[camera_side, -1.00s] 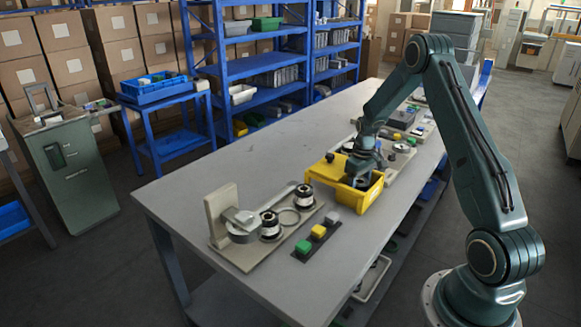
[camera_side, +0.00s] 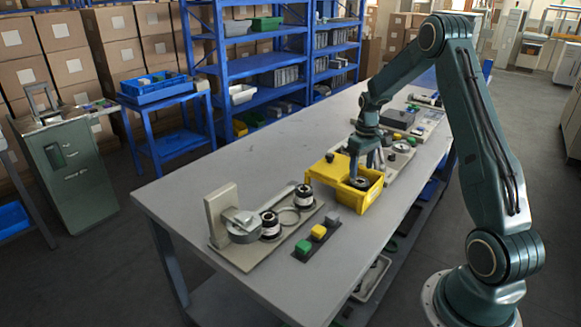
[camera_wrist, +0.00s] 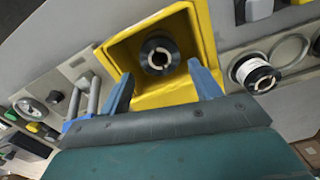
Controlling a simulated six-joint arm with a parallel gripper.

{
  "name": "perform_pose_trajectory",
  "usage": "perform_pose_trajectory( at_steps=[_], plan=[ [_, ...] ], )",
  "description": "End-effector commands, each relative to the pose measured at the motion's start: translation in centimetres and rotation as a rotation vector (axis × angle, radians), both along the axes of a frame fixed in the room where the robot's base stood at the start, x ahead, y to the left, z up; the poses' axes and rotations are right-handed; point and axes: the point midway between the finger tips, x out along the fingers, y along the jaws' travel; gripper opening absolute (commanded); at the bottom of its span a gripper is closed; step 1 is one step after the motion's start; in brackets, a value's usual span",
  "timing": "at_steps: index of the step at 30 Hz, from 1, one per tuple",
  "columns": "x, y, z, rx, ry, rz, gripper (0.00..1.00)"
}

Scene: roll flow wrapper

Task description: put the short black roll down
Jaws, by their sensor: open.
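The short black roll (camera_side: 358,183) lies in the yellow bin (camera_side: 370,201), end up. The wrist view looks down on the black roll (camera_wrist: 159,54) with its pale core, near the middle of the floor of the yellow bin (camera_wrist: 205,28). My gripper (camera_side: 367,167) is above the bin, pointing down, with its fingers apart. In the wrist view the two blue fingers of my gripper (camera_wrist: 162,88) are spread wide with nothing between them, and the roll is clear of both.
Two black-and-white rolls (camera_side: 270,226) stand on a plate with an upright bracket (camera_side: 222,212). One such roll (camera_wrist: 255,74) shows right of the bin in the wrist view. A button block (camera_side: 318,232) stands beside the plate. The table (camera_side: 250,165) is bare behind these.

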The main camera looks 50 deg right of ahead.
Motion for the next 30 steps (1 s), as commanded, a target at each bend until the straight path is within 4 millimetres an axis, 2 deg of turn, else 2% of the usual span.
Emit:
perform_pose_trajectory(
  at_steps=[1,6,12,30],
  plan=[
    [0.1,-0.1,1.0,-0.003,-0.004,0.000,0.63],
    [0.1,-0.1,3.3,-0.002,-0.003,0.000,0.63],
    [0.0,0.0,4.9,0.000,-0.001,0.000,0.63],
    [0.0,0.0,5.2,0.000,-0.001,0.000,0.63]
  ],
)
